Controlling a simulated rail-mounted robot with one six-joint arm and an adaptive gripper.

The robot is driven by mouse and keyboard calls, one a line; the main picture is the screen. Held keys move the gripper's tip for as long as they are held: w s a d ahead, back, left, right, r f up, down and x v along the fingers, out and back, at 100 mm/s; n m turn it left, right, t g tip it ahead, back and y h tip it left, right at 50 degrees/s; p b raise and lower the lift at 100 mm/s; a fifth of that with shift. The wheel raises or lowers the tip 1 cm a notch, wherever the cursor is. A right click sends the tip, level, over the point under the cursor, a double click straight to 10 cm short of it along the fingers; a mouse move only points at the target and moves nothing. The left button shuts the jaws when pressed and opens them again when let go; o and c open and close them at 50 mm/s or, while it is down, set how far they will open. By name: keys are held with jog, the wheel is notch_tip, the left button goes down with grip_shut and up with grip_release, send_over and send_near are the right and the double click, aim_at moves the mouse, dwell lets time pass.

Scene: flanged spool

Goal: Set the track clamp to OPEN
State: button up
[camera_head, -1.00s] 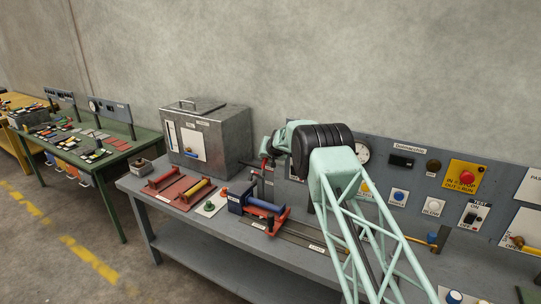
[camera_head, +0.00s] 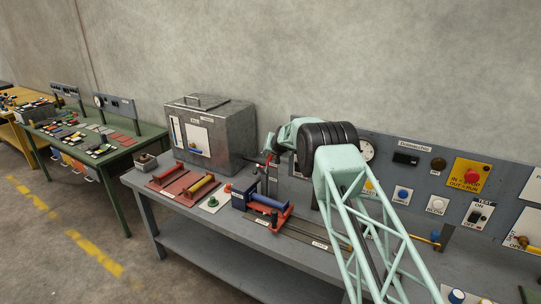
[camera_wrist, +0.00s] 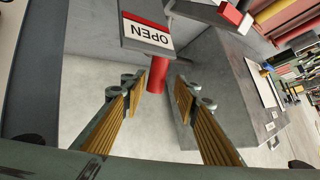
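The OPEN label (camera_wrist: 147,33) is a white plate with a red edge on a grey block at the top of the wrist view. A red cylindrical handle (camera_wrist: 158,82) shows just below it. My gripper (camera_wrist: 160,86) is open, its two yellow-padded fingers on either side of the handle in the picture. I cannot tell whether either finger touches it. In the head view a thin dark upright with red on it stands behind the blue spool (camera_head: 268,202) on its red carriage (camera_head: 282,218). My arm hides most of the gripper there.
A metal box (camera_head: 210,135) stands at the back left of the grey bench, with a red tray (camera_head: 178,187) in front. A control panel (camera_head: 425,180) with buttons runs along the right. A track (camera_head: 315,236) extends right from the carriage. A green bench (camera_head: 125,150) stands farther left.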

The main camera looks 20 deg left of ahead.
jog(key=shift+s+r, duration=0.1)
jog(key=shift+r, duration=0.1)
jog(key=shift+s+d+r, duration=0.2)
jog(key=shift+s, duration=0.05)
jog(key=v, duration=1)
jog(key=shift+s+d, duration=0.2)
jog(key=shift+s, duration=0.05)
dwell(1.1)
jog(key=shift+r, duration=0.2)
dwell(0.6)
